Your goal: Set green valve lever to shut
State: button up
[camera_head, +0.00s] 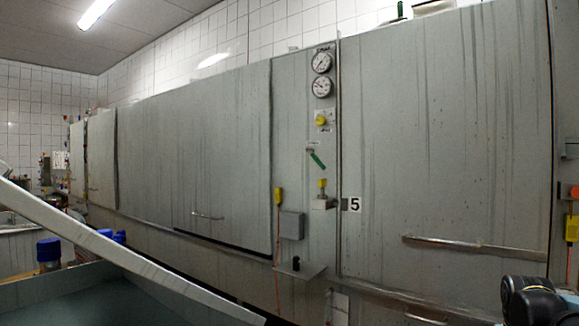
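The green valve lever (317,159) is on the narrow grey control panel (298,190) between two large steel doors. It is tilted, running from upper left to lower right, with a small label just above it. The label is too small to read, so I cannot tell which setting the lever points to. A dark part of my arm (530,300) shows at the lower right corner, well to the right of and below the lever. My gripper's fingers are not visible, and nothing touches the lever.
Two gauges (322,74) and a yellow knob (321,121) sit above the lever. A yellow-topped fitting (322,184) and a grey box (291,225) sit below. A door handle (470,247) juts out at right. A pale sloping rim (120,250) crosses the lower left, near blue-capped bottles (49,249).

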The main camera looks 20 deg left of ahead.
aim_at(318, 159)
jog(key=u, duration=0.7)
jog(key=k, duration=0.45)
jog(key=u, duration=0.45)
jog(key=i, duration=0.5)
jog(key=z, duration=0.05)
